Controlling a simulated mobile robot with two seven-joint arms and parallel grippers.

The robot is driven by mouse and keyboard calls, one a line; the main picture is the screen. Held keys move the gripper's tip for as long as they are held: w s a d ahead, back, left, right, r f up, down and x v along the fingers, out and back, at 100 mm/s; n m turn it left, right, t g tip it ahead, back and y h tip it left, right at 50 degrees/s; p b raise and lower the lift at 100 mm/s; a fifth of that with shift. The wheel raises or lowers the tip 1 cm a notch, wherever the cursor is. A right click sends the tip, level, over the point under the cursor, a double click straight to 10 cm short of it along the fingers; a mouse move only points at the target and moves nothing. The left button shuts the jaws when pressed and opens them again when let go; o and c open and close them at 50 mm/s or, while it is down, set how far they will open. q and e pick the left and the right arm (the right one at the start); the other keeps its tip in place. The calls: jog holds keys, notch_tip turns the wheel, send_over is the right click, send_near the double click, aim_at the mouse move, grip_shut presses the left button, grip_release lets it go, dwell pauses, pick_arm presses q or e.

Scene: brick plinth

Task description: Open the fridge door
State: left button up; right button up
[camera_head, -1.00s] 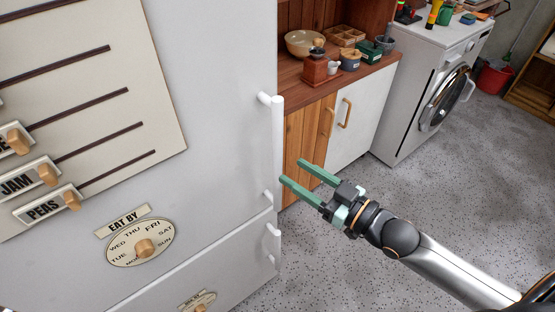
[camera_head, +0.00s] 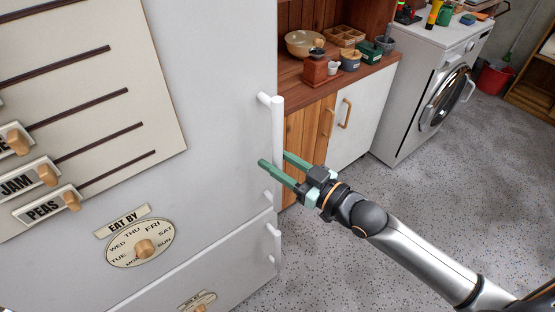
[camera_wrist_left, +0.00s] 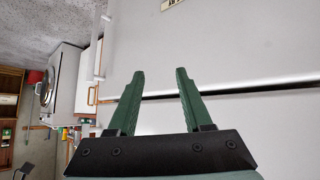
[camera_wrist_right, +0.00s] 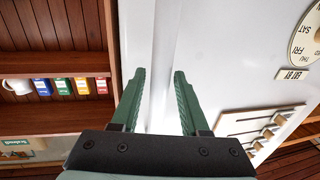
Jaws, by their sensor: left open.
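The fridge's big white upper door (camera_head: 225,80) fills the left of the head view and looks shut. Its upright white bar handle (camera_head: 278,125) runs along its right edge. My right gripper (camera_head: 274,160) is open at the lower half of this handle, one finger on each side of it. In the right wrist view, the handle (camera_wrist_right: 166,60) stands between the two spread fingers (camera_wrist_right: 158,72); a gap shows, and contact cannot be told. My left gripper (camera_wrist_left: 160,73) is open and empty in front of the white fridge front, and is outside the head view.
A smaller lower fridge door (camera_head: 235,260) has its own short handle (camera_head: 273,243). A wooden cabinet (camera_head: 315,125) with a loaded counter stands right beside the handle side. A washing machine (camera_head: 430,85) is further right. The speckled floor (camera_head: 330,255) in front is clear.

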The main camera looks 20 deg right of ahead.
grip_shut()
dwell(1.1)
